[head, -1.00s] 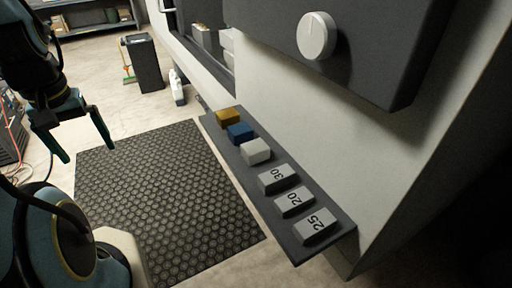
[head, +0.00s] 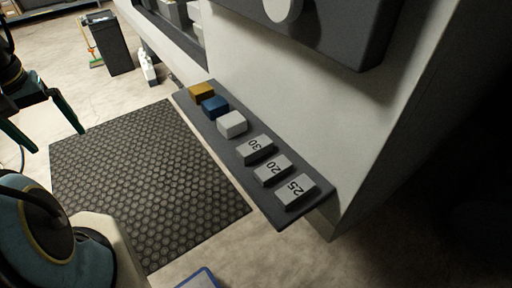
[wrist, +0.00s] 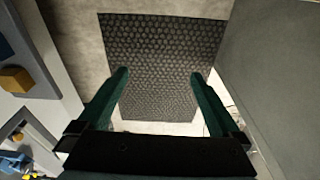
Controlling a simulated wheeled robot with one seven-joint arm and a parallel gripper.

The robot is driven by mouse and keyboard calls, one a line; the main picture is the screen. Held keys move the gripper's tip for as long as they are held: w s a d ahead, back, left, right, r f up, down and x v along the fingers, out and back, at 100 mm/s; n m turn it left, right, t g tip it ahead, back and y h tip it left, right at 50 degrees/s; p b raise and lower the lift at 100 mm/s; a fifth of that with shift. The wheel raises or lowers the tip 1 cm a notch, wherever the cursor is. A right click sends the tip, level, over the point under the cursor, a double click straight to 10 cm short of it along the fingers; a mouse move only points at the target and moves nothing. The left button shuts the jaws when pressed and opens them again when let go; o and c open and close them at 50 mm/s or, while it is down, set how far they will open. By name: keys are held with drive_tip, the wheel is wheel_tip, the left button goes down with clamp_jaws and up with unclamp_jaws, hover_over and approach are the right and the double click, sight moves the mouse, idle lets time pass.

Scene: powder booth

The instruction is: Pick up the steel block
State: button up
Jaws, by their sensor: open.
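A dark shelf (head: 316,205) on the booth wall carries a row of blocks. A plain pale grey block (head: 232,124) sits mid-row and looks most like the steel one, though the metal is not certain. Beside it are a blue block (head: 215,107) and a brass-yellow block (head: 201,92). On its other side are grey blocks marked 30 (head: 256,149), 20 (head: 272,169) and 25 (head: 296,191). My gripper (head: 59,141) is open and empty, left of the shelf and apart from it. In the wrist view my gripper (wrist: 159,75) has nothing between its fingers; the yellow block (wrist: 15,80) shows at left.
A dark studded mat (head: 150,185) covers the floor left of the shelf. A dark control box with a knob (head: 283,8) overhangs the wall above. A black bin (head: 110,45) and a white bottle (head: 148,67) stand further back. A blue-edged object (head: 200,279) shows at the bottom.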

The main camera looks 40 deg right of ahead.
drive_tip(key=shift+c, duration=0.2)
drive_tip(key=shift+d, duration=0.2)
drive_tip(key=shift+c, duration=0.8)
drive_tip(key=d+m+b, duration=0.1)
drive_tip(key=d, duration=0.1)
drive_tip(key=d+m+b, duration=0.1)
drive_tip(key=d, duration=0.2)
drive_tip(key=d+m+h+b, duration=0.1)
drive_tip(key=d+m, duration=0.1)
drive_tip(key=d, duration=0.1)
drive_tip(key=shift+s+d+f, duration=0.2)
drive_tip(key=shift+s+f, duration=0.15)
drive_tip(key=shift+c, duration=0.6)
drive_tip(key=m+g+h+b, duration=0.25)
drive_tip(key=m+b, duration=0.55)
drive_tip(key=m, duration=0.5)
approach(259, 143)
drive_tip(key=f, duration=0.1)
drive_tip(key=s+f, duration=0.1)
drive_tip(key=f, duration=0.1)
drive_tip(key=shift+d+t+h, duration=0.15)
drive_tip(key=shift+t+h, duration=0.1)
drive_tip(key=shift+h, duration=0.1)
drive_tip(key=shift+w+x, duration=0.15)
drive_tip(key=shift+x, duration=1.25)
drive_tip(key=shift+w+x, duration=0.1)
drive_tip(key=shift+x, duration=1.35)
drive_tip(key=shift+d, duration=0.15)
